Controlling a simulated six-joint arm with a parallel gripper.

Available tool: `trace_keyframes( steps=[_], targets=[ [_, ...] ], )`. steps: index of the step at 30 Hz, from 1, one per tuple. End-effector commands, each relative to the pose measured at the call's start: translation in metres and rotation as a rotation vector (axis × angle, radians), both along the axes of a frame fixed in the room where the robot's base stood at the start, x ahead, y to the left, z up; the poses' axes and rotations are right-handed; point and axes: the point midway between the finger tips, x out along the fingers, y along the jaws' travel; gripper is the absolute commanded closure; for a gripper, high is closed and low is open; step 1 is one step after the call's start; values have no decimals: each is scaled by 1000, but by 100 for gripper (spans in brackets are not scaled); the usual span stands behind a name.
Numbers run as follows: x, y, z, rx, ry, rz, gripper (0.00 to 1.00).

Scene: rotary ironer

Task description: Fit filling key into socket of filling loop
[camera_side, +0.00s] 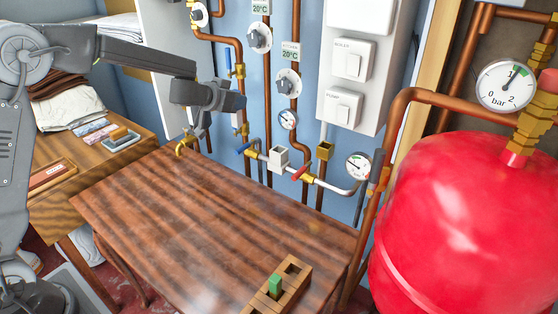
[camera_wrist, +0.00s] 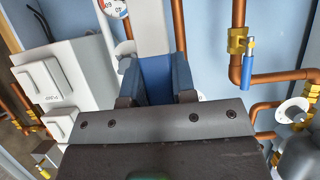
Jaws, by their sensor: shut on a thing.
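The filling loop (camera_side: 330,188) runs low along the blue wall behind the table, with a blue lever, a red lever and a silvery hose. A pale square block (camera_side: 278,156) on it looks like the socket. The gripper is above and left of this block, apart from it.
A wooden holder (camera_side: 262,303) with a green block stands at the front of the brown table (camera_side: 190,215); the tabletop is otherwise largely clear. Copper pipes and dials line the wall. A red tank (camera_side: 455,220) stands right. A brass tap (camera_side: 185,146) is at the table's back left.

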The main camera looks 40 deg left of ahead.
Motion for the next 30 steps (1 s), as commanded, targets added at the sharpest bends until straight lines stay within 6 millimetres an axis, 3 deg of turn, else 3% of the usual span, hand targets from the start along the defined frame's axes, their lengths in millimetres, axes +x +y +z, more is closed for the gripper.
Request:
trace_keyframes(
  steps=[5, 30],
  targets=[
    [7, -4, -1, -3, -6, 15, 100],
    [36, -64, -42, -4, -3, 14, 100]
  ],
)
